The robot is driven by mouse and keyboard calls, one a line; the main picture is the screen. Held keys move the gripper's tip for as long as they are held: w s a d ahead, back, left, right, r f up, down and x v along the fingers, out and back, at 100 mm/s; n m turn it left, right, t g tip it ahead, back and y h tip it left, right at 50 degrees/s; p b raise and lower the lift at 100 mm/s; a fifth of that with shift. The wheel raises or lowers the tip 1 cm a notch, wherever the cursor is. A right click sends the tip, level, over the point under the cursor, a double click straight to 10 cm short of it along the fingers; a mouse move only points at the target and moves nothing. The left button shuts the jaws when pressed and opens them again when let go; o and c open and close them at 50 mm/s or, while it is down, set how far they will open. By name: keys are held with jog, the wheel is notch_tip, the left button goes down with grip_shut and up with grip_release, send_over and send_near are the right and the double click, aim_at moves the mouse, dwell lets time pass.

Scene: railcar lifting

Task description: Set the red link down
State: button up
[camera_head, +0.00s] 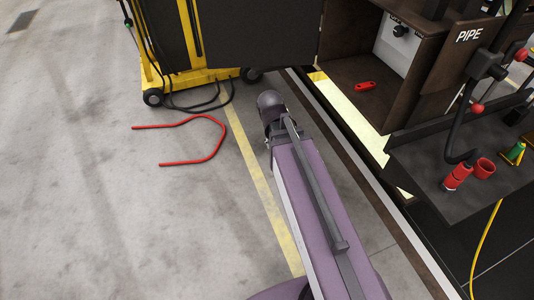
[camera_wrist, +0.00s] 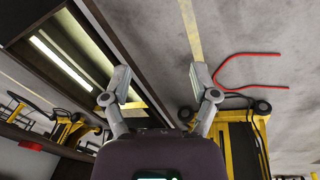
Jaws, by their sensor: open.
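A small red link (camera_head: 365,86) lies flat on the floor of a dark brown open compartment (camera_head: 345,70) at the upper right in the head view. A small red piece that looks like it shows at the left edge of the wrist view (camera_wrist: 30,145). My gripper (camera_wrist: 160,82) is open in the wrist view, its two grey fingers spread wide with nothing between them. It is apart from the red link. My purple arm reaches up the middle of the head view, and its fingers cannot be made out there.
A red U-shaped bar (camera_head: 215,145) lies on the concrete floor at left. A yellow wheeled cart (camera_head: 185,80) stands behind it. A dark shelf (camera_head: 425,165) at right holds red cylinders (camera_head: 457,176) and a green-topped piece (camera_head: 515,152). Levers with red knobs (camera_head: 477,108) rise above it.

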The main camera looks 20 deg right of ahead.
jog(key=s+a+n, duration=0.1)
jog(key=s+a+n+y, duration=0.1)
jog(key=a, duration=0.1)
jog(key=s+a+y, duration=0.1)
jog(key=a, duration=0.1)
jog(key=shift+f+n, duration=0.15)
jog(key=shift+n, duration=0.25)
jog(key=shift+c, duration=1.4)
jog(key=shift+s, duration=0.1)
